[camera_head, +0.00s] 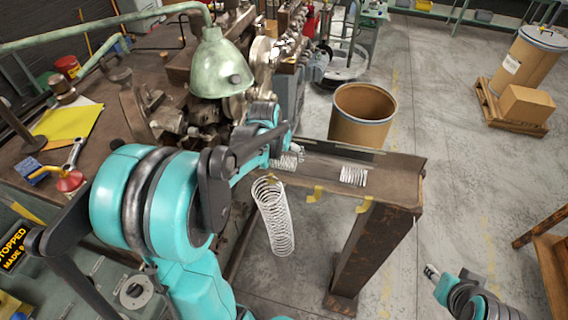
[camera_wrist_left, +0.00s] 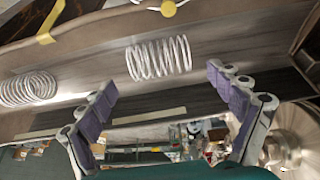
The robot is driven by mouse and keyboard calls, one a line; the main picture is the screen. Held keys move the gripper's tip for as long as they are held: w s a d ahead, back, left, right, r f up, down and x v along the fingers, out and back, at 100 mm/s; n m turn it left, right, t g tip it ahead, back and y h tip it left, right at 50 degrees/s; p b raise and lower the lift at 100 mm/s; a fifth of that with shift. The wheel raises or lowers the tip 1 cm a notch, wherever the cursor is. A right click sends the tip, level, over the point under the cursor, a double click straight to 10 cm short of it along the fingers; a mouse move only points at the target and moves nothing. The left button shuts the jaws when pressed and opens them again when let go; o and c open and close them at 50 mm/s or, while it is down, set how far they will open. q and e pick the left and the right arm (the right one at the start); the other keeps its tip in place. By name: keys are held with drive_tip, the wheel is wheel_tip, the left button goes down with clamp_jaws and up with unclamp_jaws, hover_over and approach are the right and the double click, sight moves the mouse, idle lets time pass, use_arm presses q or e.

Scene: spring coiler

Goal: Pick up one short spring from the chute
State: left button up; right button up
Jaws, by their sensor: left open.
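One short white wire spring (camera_head: 353,176) lies on the brown metal chute (camera_head: 405,178), toward its right end. A second short spring (camera_head: 285,162) lies further left on it, partly hidden by my left arm. In the left wrist view this second spring (camera_wrist_left: 158,59) lies just beyond and between my left fingers, untouched. The first spring (camera_wrist_left: 28,88) shows at that view's left edge. My left gripper (camera_wrist_left: 163,82) is open and empty above the chute; in the head view it is largely hidden. My right gripper (camera_head: 431,271) is low at the right, away from the chute; its jaws are unclear.
A long spring (camera_head: 273,215) hangs at the chute's near side, beside yellow clips (camera_head: 315,194). A brown drum (camera_head: 363,115) stands behind the chute. A green lamp (camera_head: 221,70) and the coiling machine (camera_head: 150,112) are close to my left arm.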

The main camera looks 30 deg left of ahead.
sight(283, 158)
use_arm(q)
drive_tip(key=x, duration=0.3)
drive_tip(key=shift+a+f, duration=0.1)
drive_tip(key=shift+f, duration=0.25)
drive_tip(key=c, duration=1.2)
drive_tip(key=shift+c, duration=0.2)
drive_tip(key=shift+r, duration=0.15)
